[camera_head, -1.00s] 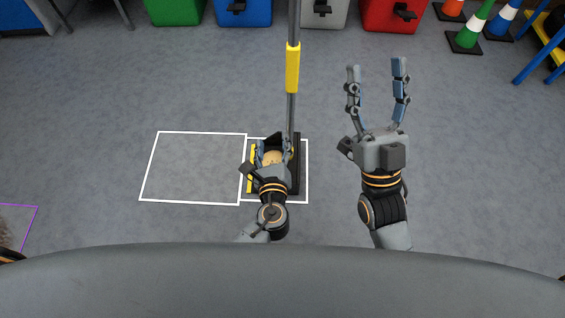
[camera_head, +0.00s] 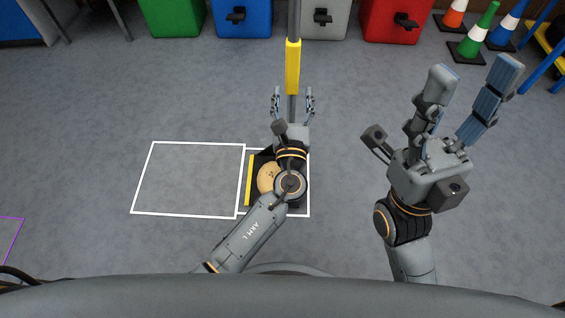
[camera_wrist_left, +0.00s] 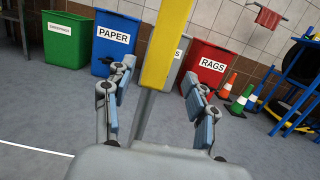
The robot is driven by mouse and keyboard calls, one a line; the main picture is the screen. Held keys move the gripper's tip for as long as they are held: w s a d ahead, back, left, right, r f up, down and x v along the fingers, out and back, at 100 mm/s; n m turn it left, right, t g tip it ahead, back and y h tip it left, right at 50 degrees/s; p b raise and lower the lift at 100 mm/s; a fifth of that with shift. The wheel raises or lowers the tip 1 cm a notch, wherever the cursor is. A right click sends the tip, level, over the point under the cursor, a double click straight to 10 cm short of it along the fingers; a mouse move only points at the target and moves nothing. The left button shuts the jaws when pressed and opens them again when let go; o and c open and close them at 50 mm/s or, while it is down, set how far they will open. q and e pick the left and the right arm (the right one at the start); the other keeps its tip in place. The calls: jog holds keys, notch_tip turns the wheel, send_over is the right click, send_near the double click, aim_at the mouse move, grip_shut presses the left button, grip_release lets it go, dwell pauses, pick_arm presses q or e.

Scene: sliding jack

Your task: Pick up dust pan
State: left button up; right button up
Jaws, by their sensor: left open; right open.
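The dust pan (camera_head: 250,180) stands on the floor in the right-hand white square, black with a yellow front edge. A round tan object lies in it. Its long upright handle has a yellow grip (camera_head: 292,67) on a grey pole. My left gripper (camera_head: 292,100) is open, its fingers on either side of the pole just below the yellow grip. In the left wrist view the pole and yellow grip (camera_wrist_left: 166,45) rise between the open fingers. My left arm hides part of the pan. My right gripper (camera_head: 475,85) is open and empty, raised at the right.
An empty white-outlined square (camera_head: 188,180) lies left of the pan. Green, blue (camera_head: 243,18), grey and red bins line the back. Traffic cones (camera_head: 474,40) stand at the back right. The floor between is clear.

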aim_at(292, 89)
pick_arm(q)
jog(key=w+b, duration=0.1)
jog(key=w, duration=0.3)
jog(key=shift+a, duration=0.15)
jog(key=shift+w+r+b, duration=0.15)
jog(key=shift+w+b, duration=0.15)
jog(key=shift+w, duration=0.15)
grip_shut()
jog(key=shift+r, duration=0.1)
